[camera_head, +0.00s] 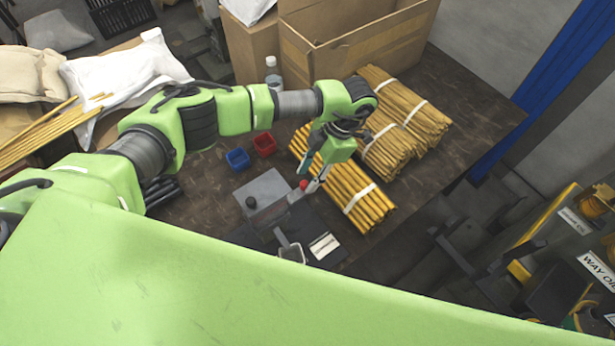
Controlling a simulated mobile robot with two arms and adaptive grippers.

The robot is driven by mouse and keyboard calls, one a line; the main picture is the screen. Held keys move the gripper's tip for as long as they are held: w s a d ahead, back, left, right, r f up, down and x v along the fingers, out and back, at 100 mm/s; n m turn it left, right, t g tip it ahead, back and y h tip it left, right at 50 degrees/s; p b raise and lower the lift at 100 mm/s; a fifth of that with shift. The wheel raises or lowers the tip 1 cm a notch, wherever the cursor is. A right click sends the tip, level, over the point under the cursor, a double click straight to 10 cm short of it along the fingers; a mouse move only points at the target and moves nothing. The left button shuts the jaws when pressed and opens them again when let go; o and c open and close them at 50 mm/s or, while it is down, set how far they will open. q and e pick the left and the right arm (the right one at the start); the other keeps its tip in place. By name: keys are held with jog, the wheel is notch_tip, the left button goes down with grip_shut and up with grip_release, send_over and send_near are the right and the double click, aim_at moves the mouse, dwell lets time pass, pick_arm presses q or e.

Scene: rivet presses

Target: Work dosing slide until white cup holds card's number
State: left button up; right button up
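The white cup (292,254) stands near the front edge of the dark table, partly hidden by my own green body. A grey chute-like part (281,237) ends just behind it. A small white card (323,246) lies to the right of the cup; its writing is too small to read. My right gripper is not in view.
Bundles of yellow rods (365,205) lie right of and behind my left gripper. A blue bin (238,159) and a red bin (265,144) stand further back. A clear bottle (273,75) and cardboard boxes (345,50) stand at the back.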

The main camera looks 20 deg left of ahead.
pick_arm(q)
jog(key=v, duration=1)
jog(key=shift+d, duration=0.2)
jog(key=shift+w+r, duration=0.1)
jog(key=shift+w, duration=0.05)
